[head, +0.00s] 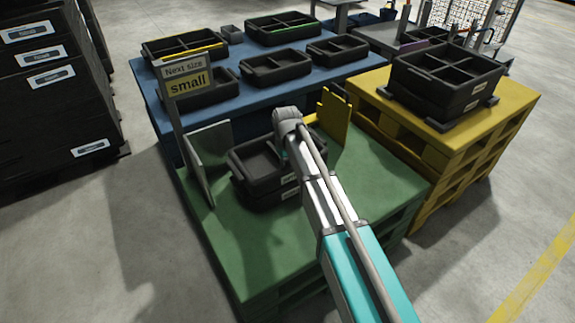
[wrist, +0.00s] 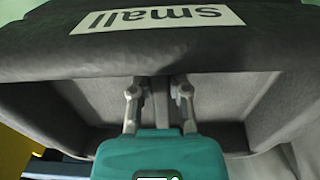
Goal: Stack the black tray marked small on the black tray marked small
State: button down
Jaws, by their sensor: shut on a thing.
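A black tray marked small (head: 250,160) is over the green pallet, with part of it hidden behind my arm. The wrist view shows its "small" label (wrist: 158,18) and its inner divider. My gripper (wrist: 158,88) has its fingers on both sides of that divider and is shut on this tray. A second black tray (head: 262,196) sits directly below on the green pallet, its label partly visible beside my arm. The two trays look level and lined up; I cannot tell whether a thin gap is between them.
The green pallet (head: 235,245) has a grey upright plate (head: 209,152), a yellow upright bracket (head: 333,117) and a "Next size small" sign (head: 187,80). A blue table (head: 228,108) holds several trays. A yellow pallet (head: 505,105) bears stacked black trays (head: 445,80). The green pallet's front is clear.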

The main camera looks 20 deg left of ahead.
jog(key=shift+f, duration=0.4)
jog(key=c, duration=0.5)
grip_release()
jog(key=shift+c, duration=0.2)
jog(key=shift+r, duration=0.1)
dwell(0.3)
